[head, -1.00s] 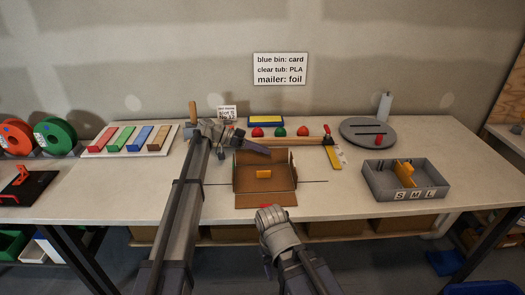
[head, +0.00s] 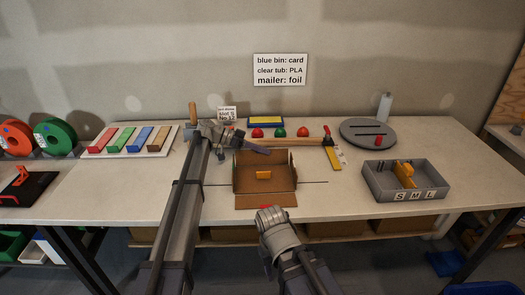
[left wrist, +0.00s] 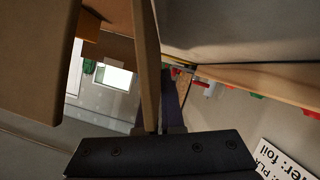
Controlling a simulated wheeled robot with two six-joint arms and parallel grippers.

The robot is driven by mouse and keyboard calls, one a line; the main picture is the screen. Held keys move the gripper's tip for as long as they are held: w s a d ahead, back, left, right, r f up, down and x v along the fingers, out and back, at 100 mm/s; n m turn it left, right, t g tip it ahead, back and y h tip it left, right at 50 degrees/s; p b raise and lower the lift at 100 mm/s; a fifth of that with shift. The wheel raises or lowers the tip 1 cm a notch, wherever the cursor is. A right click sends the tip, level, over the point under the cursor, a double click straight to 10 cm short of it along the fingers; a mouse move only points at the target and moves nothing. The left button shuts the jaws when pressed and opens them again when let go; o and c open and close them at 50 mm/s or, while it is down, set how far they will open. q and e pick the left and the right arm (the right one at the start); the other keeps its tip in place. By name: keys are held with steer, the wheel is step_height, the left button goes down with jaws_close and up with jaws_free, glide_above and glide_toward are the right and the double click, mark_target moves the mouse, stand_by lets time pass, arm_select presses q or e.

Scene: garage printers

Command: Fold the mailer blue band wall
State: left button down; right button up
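The mailer is an open brown cardboard box (head: 250,187) at the table's front middle. Its back wall stands up and its front flap lies low toward the edge. A small orange-yellow piece (head: 263,175) is inside. I cannot make out a blue band on any wall. My left gripper (head: 257,149) reaches over the mailer's back left part; its fingers look together. In the left wrist view the fingers (left wrist: 170,102) are close beside a brown cardboard panel (left wrist: 146,55); contact is unclear. My right gripper is hidden behind its wrist, just in front of the mailer.
A grey tray marked S M L (head: 378,190) and a grey round slotted disc (head: 355,130) stand to the right. Red and green knobs (head: 280,132) line the back. Coloured bars on a white board (head: 88,153) are left. Clear table lies right of the mailer.

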arm_select(q)
steer(key=shift+w, duration=0.1)
stand_by(0.6)
steer(key=shift+w+f+n+g+b, duration=0.45)
steer(key=shift+w+n+b, duration=0.15)
steer(key=shift+b, duration=0.15)
steer(key=shift+w+f+n+g+h+b, duration=0.25)
steer(key=shift+n+g+h+b, duration=0.1)
steer(key=shift+n+b, duration=0.25)
steer(key=shift+n, duration=0.3)
steer(key=shift+r, duration=0.1)
steer(key=c, duration=1)
jaws_free()
steer(key=shift+c, duration=0.2)
